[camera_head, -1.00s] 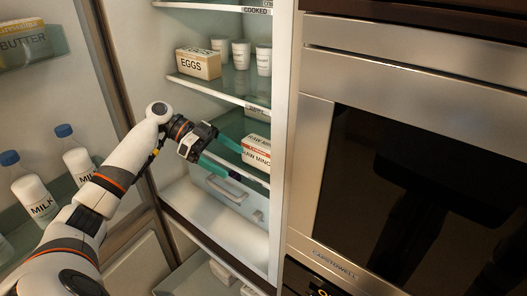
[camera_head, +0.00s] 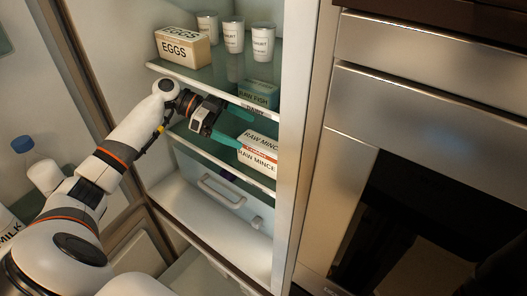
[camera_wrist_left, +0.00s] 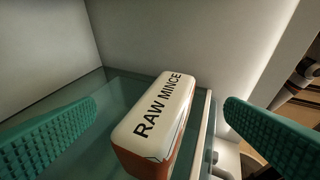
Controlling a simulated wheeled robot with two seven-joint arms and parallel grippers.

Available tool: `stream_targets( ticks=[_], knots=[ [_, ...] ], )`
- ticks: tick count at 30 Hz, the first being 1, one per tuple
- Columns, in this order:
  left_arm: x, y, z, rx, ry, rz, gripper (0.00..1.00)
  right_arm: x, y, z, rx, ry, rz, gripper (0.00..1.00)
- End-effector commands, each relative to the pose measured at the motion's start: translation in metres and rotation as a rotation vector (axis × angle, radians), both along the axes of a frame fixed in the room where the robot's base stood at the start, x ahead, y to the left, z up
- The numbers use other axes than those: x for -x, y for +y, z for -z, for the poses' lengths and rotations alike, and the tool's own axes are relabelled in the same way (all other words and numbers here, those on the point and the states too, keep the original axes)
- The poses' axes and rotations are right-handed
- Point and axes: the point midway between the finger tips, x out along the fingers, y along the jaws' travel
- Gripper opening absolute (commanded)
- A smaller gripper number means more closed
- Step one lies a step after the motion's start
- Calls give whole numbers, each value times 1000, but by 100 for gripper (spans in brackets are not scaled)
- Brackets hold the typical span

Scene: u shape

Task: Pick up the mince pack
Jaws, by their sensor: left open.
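The mince pack (camera_head: 257,157) is a white and orange-brown box marked RAW MINCE. It sits on a glass fridge shelf near the right wall. In the left wrist view the mince pack (camera_wrist_left: 156,120) lies between the two green fingers, with gaps on both sides. My left gripper (camera_head: 238,130) is open, reaching into the fridge at the pack's shelf, its fingers pointing toward the pack. Its fingers also show in the left wrist view (camera_wrist_left: 160,125).
A raw fish pack (camera_head: 259,95) stands behind the mince. The shelf above holds an eggs box (camera_head: 182,46) and yoghurt cups (camera_head: 234,37). A drawer (camera_head: 222,190) is below. Milk bottles (camera_head: 42,172) stand in the door at left. An oven (camera_head: 430,220) is at right.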

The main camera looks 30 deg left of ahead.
Motion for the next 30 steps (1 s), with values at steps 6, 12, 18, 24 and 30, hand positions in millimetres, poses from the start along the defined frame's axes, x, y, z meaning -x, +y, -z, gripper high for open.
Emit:
stream_targets(
  ticks=[6,12,18,24,30],
  knots=[
    [-4,-26,12,2,4,3,93,-25,15,-16,-20,-39,4,36],
    [-11,-44,22,2,2,0,93,-30,24,-21,-32,-46,4,36],
    [-12,-45,24,0,1,0,93,-21,19,-20,-25,-33,2,36],
    [-12,-45,24,1,2,-1,68,-18,16,-20,-21,-27,0,36],
    [-11,-45,25,0,3,0,36,-17,15,-19,-19,-27,-1,36]
  ],
)
